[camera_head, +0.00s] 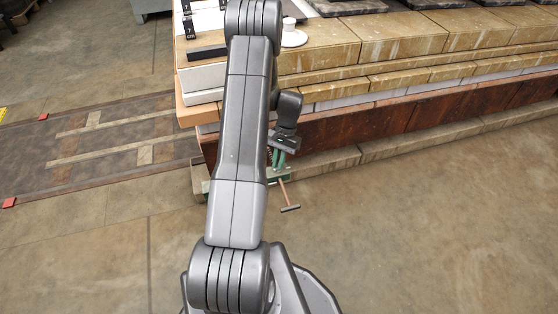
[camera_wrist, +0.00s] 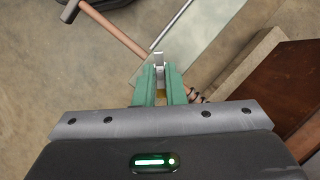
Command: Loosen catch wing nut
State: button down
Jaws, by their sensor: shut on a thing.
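My gripper (camera_head: 279,159) reaches down beside the front edge of the layered stack, partly hidden by my arm. In the wrist view its two green fingers (camera_wrist: 159,70) are close together, shut on a small pale metal piece (camera_wrist: 158,58) that looks like the wing nut. Only the upper part of this piece shows; the fingers hide the rest, so its turn cannot be told. A pale green plate (camera_wrist: 205,38) lies beyond the fingertips. The catch itself cannot be clearly made out.
A brown rod with a dark crossbar (camera_head: 287,196) sticks out below my gripper; it also shows in the wrist view (camera_wrist: 117,34). A thin grey rod (camera_wrist: 171,24) runs beside it. The dark red timber (camera_head: 400,117) is close on the right. Floor in front is clear.

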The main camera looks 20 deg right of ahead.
jog(key=n, duration=0.2)
jog(key=n+g+h, duration=0.1)
jog(key=n, duration=0.1)
jog(key=shift+w+a+n+h, duration=0.1)
jog(key=shift+n+h, duration=0.2)
jog(key=shift+n, duration=0.1)
jog(key=shift+a+n+h, duration=0.1)
jog(key=shift+n+h, duration=0.35)
jog(key=shift+n, duration=0.85)
jog(key=shift+a+n+h, duration=0.1)
jog(key=shift+n+h, duration=0.35)
jog(key=shift+n, duration=0.85)
jog(key=shift+d, duration=0.1)
jog(key=c, duration=1.5)
grip_release()
jog(key=p+v, duration=0.3)
jog(key=v, duration=1)
jog(key=shift+w+r, duration=0.3)
jog(key=shift+w, duration=0.15)
